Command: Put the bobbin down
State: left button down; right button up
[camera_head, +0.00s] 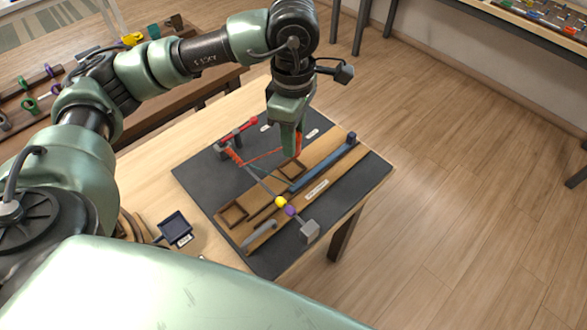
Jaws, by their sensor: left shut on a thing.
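My left gripper (291,150) reaches down from above over the wooden braiding board (325,167), near its back square recess. It is shut on a bobbin, which the fingers mostly hide. An orange cord (262,159) runs from the gripper left to the orange braided piece (234,155) by the red bar. A yellow bobbin (280,202) and a purple bobbin (291,211) sit close together over the front part of the board, with a grey cord running up left. My right gripper is not in view.
The board lies on a dark mat (205,175) on a wooden table. A front square recess (233,213) looks empty. A blue bar (325,165), a red bar (240,130), a grey block (310,231) and a grey handle-like piece (258,236) stand around. A small dark tray (174,227) sits left.

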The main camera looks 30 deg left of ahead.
pick_arm(q)
jog(key=w+a+r+n, duration=0.1)
jog(key=w+a+n, duration=0.15)
jog(key=n, duration=1.35)
jog(key=w+a+r+n, duration=0.2)
jog(key=w+n, duration=0.2)
jog(key=n, duration=1.1)
jog(key=f, duration=0.7)
jog(key=f+p, duration=0.1)
jog(key=f, duration=0.7)
jog(key=shift+w+d+f, duration=0.15)
jog(key=shift+d+f, duration=0.05)
notch_tip(320, 180, down, 4)
jog(key=shift+f+p, duration=0.1)
jog(key=shift+p, duration=0.4)
jog(key=shift+f, duration=0.2)
